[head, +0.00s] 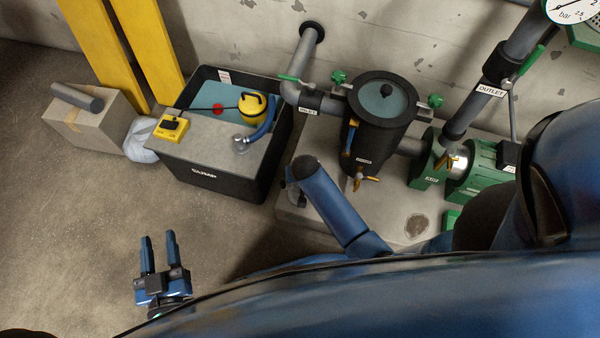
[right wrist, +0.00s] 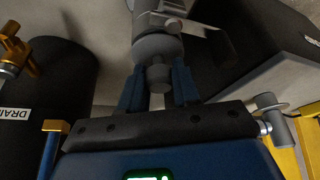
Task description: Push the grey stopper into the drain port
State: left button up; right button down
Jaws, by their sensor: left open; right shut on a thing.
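My right gripper (right wrist: 157,88) is shut on a grey, stepped round piece (right wrist: 158,72), which looks like the stopper. Directly beyond it is a grey fitting (right wrist: 158,22); I cannot tell whether the two touch or whether this fitting is the drain port. In the head view my right arm covers most of that spot, at the left edge of the plinth. A brass valve (head: 360,178) is low on the front of the black tank (head: 380,120); it also shows in the right wrist view (right wrist: 14,50), near a partly cut label reading "DRAI". My left gripper (head: 158,255) is open and empty over the floor.
A black sump bin (head: 215,184) stands left of the plinth (head: 322,210), with a yellow pump (head: 252,105) inside and a yellow switch box (head: 171,127) on its cover. A cardboard box (head: 95,125) with a grey cylinder is further left. The front-left floor is clear.

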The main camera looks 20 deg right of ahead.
jog(key=shift+f, duration=0.35)
jog(key=c, duration=1.1)
grip_release()
jog(key=shift+r, duration=0.1)
jog(key=p+v, duration=1.1)
jog(key=p, duration=0.1)
